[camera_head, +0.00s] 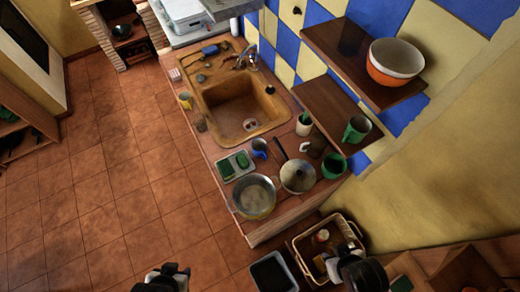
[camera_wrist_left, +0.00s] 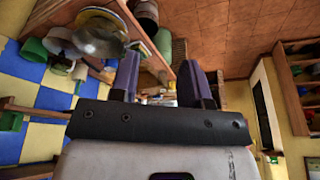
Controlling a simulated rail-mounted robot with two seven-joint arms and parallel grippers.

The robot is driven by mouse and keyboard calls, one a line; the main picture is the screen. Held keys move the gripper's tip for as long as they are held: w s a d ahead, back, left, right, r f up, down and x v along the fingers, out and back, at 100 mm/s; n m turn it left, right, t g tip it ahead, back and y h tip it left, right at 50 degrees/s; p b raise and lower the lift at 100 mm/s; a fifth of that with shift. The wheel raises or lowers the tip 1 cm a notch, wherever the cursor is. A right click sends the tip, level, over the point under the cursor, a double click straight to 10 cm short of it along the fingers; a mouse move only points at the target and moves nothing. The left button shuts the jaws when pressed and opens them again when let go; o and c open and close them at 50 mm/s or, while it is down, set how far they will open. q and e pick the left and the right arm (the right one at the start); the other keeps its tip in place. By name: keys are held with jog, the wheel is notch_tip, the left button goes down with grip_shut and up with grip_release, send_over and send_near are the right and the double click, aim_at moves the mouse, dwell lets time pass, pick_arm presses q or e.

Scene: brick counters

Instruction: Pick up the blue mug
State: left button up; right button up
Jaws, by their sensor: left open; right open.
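The blue mug (camera_head: 260,147) stands upright on the wooden counter between the sink and the pans, in the head view. I cannot pick it out in the left wrist view. My left gripper (camera_head: 170,274) is at the bottom of the head view, over the floor, well away from the mug. Its two fingers are apart with nothing between them in the left wrist view (camera_wrist_left: 158,75). My right gripper (camera_head: 362,272) is at the bottom right of the head view, beside the basket, open, its fingertips hard to make out.
Near the mug are a green sponge tray (camera_head: 235,165), a glass-lidded pot (camera_head: 254,196), a lidded pan (camera_head: 297,176) and a white cup with a green item (camera_head: 304,124). The sink (camera_head: 222,108) lies beyond. Shelves (camera_head: 330,105) overhang the right side. A basket (camera_head: 303,255) stands at the counter's end. The left floor is clear.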

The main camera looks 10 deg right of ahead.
pick_arm(q)
jog(key=shift+o, duration=0.4)
jog(key=o, duration=1)
